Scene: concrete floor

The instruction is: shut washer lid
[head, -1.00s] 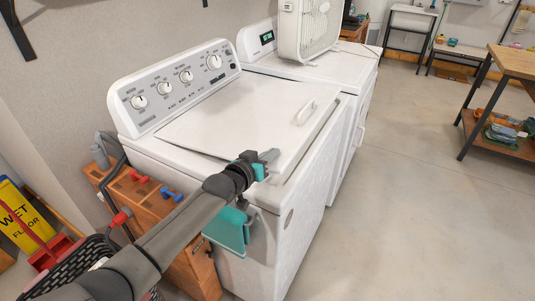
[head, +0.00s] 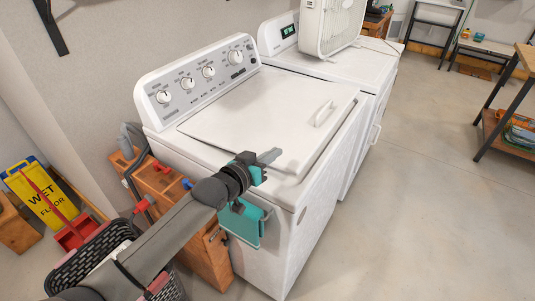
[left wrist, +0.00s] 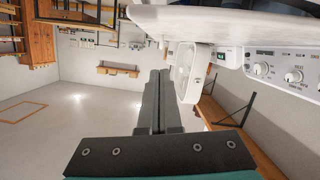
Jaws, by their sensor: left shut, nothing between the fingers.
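The white washer (head: 275,240) stands in the middle of the head view, with a knob panel at its back. Its lid (head: 255,105) lies almost flat over the top, front edge seemingly slightly raised; I cannot tell if it is fully seated. The lid handle (head: 325,113) is near its right edge. My left gripper (head: 270,156) is shut and empty, by the lid's near left corner; contact is unclear. In the left wrist view its closed fingers (left wrist: 160,95) show below a white surface, apparently the lid (left wrist: 230,22). My right gripper is not in view.
A second white machine with a box fan (head: 330,28) on it stands beyond the washer. A wooden cabinet (head: 165,190), black basket (head: 90,255) and yellow wet-floor sign (head: 50,195) are at left. A wooden table (head: 520,70) is at right; the floor between is clear.

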